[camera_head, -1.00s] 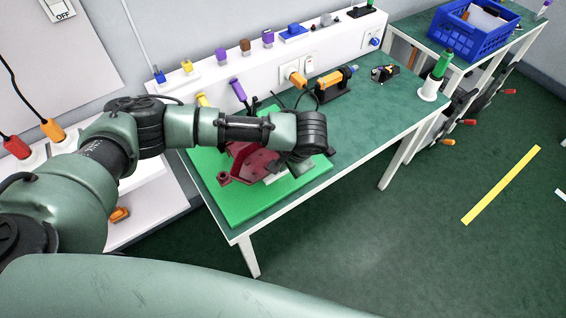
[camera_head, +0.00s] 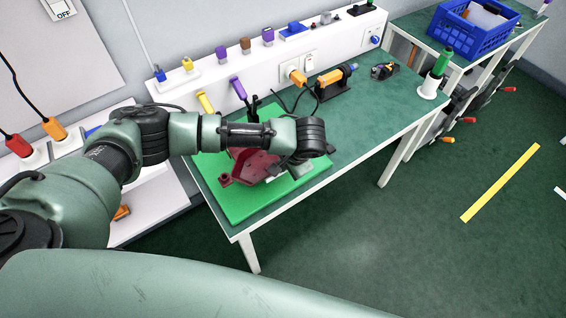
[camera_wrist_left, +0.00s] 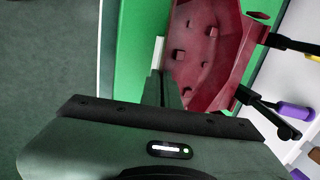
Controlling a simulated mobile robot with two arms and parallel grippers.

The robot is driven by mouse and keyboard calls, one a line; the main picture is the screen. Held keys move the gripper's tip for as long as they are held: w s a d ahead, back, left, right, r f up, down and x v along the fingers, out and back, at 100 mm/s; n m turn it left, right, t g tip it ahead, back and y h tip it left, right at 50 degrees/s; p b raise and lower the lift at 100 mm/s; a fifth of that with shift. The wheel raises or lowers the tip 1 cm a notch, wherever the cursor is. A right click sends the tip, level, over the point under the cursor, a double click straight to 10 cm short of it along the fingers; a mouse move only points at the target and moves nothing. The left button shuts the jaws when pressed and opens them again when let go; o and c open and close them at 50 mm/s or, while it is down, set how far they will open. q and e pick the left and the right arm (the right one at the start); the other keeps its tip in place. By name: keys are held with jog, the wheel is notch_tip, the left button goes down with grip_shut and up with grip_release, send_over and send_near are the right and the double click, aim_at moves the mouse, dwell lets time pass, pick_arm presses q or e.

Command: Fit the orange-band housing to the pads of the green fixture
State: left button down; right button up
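A dark red lamp housing (camera_head: 250,166) is over the green fixture board (camera_head: 235,207) on the near table. No orange band shows on the part of it in view. In the left wrist view the housing (camera_wrist_left: 205,55) shows its hollow face with small square bosses, with the board (camera_wrist_left: 130,40) behind it. My left gripper (camera_wrist_left: 163,85) has its fingers close together at the housing's near edge and appears shut on it; a pale strip shows just beyond the fingertips. The pads are hidden, and I cannot tell whether the housing touches them. My right gripper is out of view.
Clamps with yellow (camera_head: 206,103) and purple (camera_head: 238,88) handles stand at the board's back edge. An orange tool (camera_head: 334,78) on a black stand and a green-handled tool (camera_head: 440,64) stand to the right. The table's right half is mostly clear.

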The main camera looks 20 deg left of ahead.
pick_arm(q)
jog(key=shift+f, duration=0.65)
jog(key=c, duration=1.6)
grip_release()
jog(key=v, duration=0.8)
jog(key=shift+b, duration=0.45)
jog(key=shift+f, duration=0.1)
